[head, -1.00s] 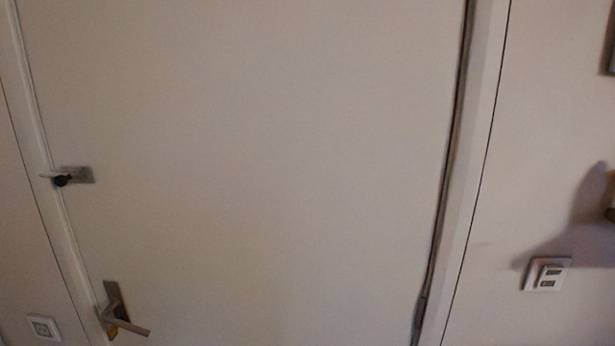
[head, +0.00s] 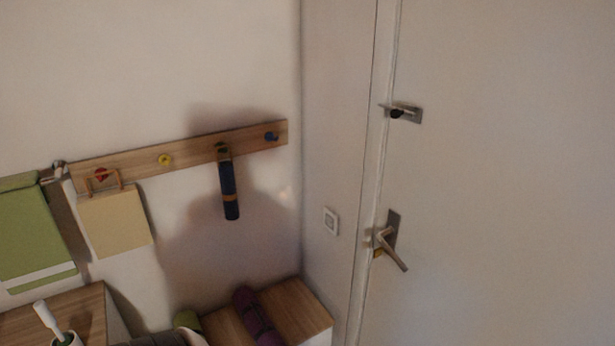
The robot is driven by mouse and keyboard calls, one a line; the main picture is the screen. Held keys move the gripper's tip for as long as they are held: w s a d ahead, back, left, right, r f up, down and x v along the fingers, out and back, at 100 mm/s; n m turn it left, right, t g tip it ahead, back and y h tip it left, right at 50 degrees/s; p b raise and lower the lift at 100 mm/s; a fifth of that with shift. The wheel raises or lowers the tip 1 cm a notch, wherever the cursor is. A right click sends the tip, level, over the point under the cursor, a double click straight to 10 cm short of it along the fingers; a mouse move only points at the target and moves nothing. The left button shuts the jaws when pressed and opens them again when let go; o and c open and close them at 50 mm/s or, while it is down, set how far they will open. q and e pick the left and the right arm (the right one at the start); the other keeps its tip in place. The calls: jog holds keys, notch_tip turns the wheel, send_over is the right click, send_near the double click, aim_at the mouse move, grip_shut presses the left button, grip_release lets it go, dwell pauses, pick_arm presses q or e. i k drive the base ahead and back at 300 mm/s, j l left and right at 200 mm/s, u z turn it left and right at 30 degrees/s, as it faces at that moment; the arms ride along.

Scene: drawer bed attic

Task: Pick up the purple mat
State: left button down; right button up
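A rolled purple mat (head: 257,316) lies on a wooden-topped cabinet (head: 301,306) at the bottom of the head view. Its near end is cut off by the lower edge of the picture. A green rolled thing (head: 187,320) lies to its left, partly hidden by a greyish bundle.
A wooden peg rail (head: 190,154) on the wall holds a dark blue rolled item (head: 229,190) and a tan bag (head: 115,220). A green cloth (head: 30,232) hangs at the left. A closed door (head: 500,180) with a handle (head: 392,245) stands at the right.

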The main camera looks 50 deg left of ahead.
aim_at(263, 332)
jog(key=u, duration=2.1)
